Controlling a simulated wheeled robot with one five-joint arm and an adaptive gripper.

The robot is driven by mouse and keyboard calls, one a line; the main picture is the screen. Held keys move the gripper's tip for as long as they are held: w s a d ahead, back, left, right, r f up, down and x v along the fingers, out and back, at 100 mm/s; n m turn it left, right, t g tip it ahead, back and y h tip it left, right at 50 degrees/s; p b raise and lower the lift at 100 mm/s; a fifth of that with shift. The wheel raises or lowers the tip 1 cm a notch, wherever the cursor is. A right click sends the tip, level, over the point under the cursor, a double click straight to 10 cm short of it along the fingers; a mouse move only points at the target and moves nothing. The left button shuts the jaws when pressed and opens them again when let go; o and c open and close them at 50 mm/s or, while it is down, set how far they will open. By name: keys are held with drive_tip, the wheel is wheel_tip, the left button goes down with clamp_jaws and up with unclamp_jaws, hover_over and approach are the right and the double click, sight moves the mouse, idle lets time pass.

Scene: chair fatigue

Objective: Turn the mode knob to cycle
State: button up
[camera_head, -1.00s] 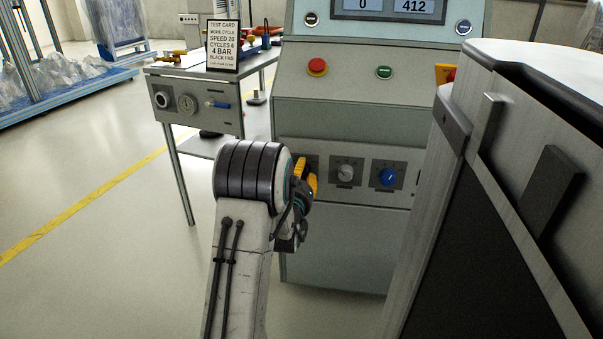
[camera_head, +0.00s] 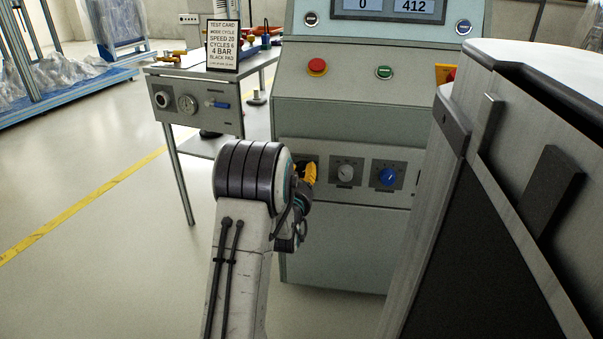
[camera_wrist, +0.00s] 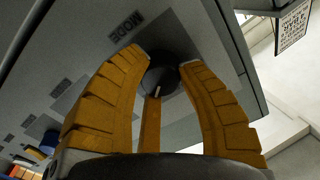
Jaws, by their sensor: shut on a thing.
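The black mode knob (camera_wrist: 161,76) sits on a grey plate under the word MODE in the wrist view, with a pale pointer line on its face. My gripper (camera_wrist: 164,72) has its orange fingers closed around the knob, one on each side. In the head view my gripper (camera_head: 309,173) is at the left end of the cabinet's knob row, and my arm hides most of the mode knob there. The test card (camera_head: 223,45) on the side table reads MODE CYCLE.
A grey knob (camera_head: 345,172) and a blue knob (camera_head: 388,176) sit to the right on the same cabinet panel. A red button (camera_head: 317,67) and a green button (camera_head: 384,72) are above. A large grey-topped body fills the right side.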

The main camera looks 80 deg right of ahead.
drive_tip(key=shift+m, duration=1)
drive_tip(key=o, duration=1.2)
drive_tip(key=shift+w+a, duration=0.1)
drive_tip(key=shift+a, duration=3.6)
